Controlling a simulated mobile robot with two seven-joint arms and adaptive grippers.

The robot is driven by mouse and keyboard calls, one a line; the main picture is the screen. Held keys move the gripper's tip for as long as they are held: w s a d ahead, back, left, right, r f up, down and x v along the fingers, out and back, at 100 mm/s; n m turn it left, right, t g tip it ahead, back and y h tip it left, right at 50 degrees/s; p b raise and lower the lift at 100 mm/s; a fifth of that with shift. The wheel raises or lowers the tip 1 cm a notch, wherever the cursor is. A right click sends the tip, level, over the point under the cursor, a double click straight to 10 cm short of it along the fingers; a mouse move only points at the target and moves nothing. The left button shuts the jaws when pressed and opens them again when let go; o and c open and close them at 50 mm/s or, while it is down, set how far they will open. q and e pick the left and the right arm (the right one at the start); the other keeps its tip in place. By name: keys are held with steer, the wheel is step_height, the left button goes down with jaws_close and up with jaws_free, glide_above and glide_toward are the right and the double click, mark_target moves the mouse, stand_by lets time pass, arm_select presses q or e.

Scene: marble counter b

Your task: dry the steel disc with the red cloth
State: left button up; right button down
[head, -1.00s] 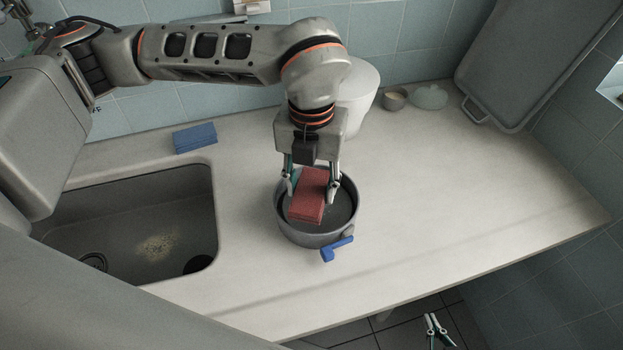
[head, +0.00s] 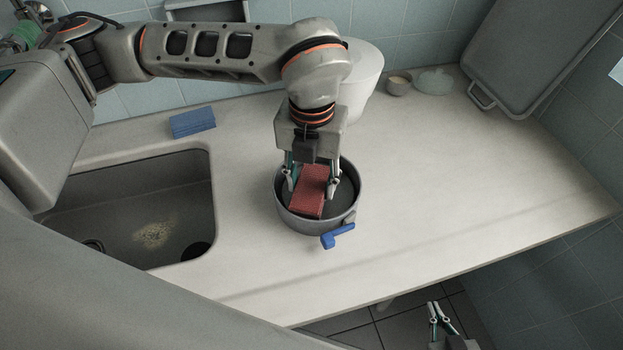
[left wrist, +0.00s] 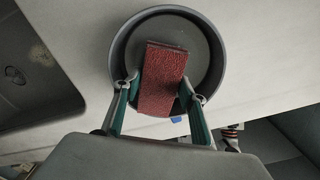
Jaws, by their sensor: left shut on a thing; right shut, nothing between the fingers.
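The red cloth (head: 310,190) is a folded block held between the fingers of my left gripper (head: 311,188). It is over the round grey metal pan (head: 293,222), whose dark inner floor shows around it. In the left wrist view the cloth (left wrist: 163,75) lies across the pan's inside, and the pan's rim (left wrist: 117,55) circles it. I cannot tell whether the cloth touches the floor of the pan. No separate steel disc shows apart from this pan. My right gripper (head: 438,310) is shut and empty, low beyond the counter's front edge.
A white canister (head: 360,85), small bowl (head: 398,84) and large grey tray (head: 530,55) stand at the back. The counter's right is clear.

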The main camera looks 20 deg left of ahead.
arm_select(q)
steer(key=shift+f, duration=0.55)
arm_select(e)
steer(key=shift+s+f, duration=0.3)
steer(key=shift+f, duration=0.15)
arm_select(q)
steer(key=shift+f+b, duration=0.4)
arm_select(e)
steer(key=shift+f, duration=0.15)
arm_select(q)
steer(key=shift+d, duration=0.1)
steer(key=shift+w+d+r, duration=0.15)
steer(key=shift+w+d, duration=0.9)
steer(key=shift+d, duration=0.3)
arm_select(e)
steer(key=shift+f, duration=0.15)
